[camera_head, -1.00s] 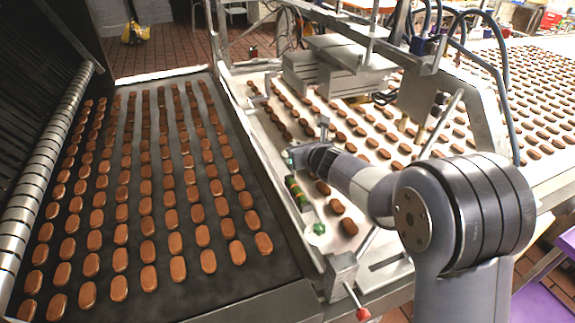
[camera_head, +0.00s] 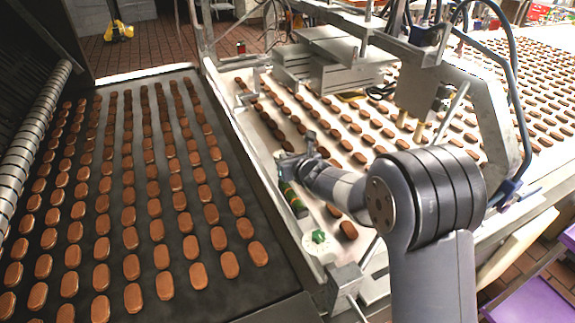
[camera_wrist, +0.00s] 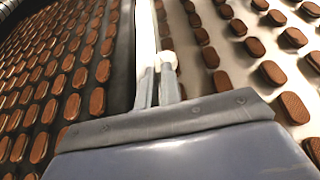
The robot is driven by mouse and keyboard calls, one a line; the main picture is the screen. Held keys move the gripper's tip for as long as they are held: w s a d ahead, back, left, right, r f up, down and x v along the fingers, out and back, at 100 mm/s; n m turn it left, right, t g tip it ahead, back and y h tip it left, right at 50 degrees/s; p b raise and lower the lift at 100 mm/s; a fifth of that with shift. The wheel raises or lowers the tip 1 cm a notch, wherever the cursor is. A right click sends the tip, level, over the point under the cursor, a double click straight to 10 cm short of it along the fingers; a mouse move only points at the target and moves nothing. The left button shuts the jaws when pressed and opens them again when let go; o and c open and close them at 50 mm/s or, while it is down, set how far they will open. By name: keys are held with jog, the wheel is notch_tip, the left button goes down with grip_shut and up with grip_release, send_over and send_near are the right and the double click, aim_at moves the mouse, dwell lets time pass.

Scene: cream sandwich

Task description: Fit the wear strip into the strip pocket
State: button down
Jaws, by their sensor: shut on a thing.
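My gripper (camera_head: 285,158) is low over the metal edge between the dark belt and the pale belt. In the wrist view its two fingers (camera_wrist: 158,88) are close together, with a small pale piece (camera_wrist: 168,58) at their tips. This is probably the held wear strip, but most of it is hidden and its shape is unclear. A long bright strip (camera_wrist: 146,30) runs ahead of the fingers; I cannot tell whether it is rail or held. I cannot make out the strip pocket.
A green and orange striped piece (camera_head: 293,198) and a green knob on a white disc (camera_head: 318,237) sit on the edge, nearer than my gripper. Brown biscuits cover the dark belt (camera_head: 272,290) and the pale belt. A metal frame (camera_head: 475,95) spans the pale belt on the right.

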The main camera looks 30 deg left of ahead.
jog(key=shift+f, duration=0.95)
jog(key=shift+f, duration=0.2)
jog(key=c, duration=1.6)
grip_release()
jog(key=shift+r, duration=0.1)
jog(key=b+v, duration=0.3)
jog(key=v, duration=0.9)
jog(key=shift+r, duration=0.2)
jog(key=shift+w+a, duration=0.1)
jog(key=shift+a, duration=0.05)
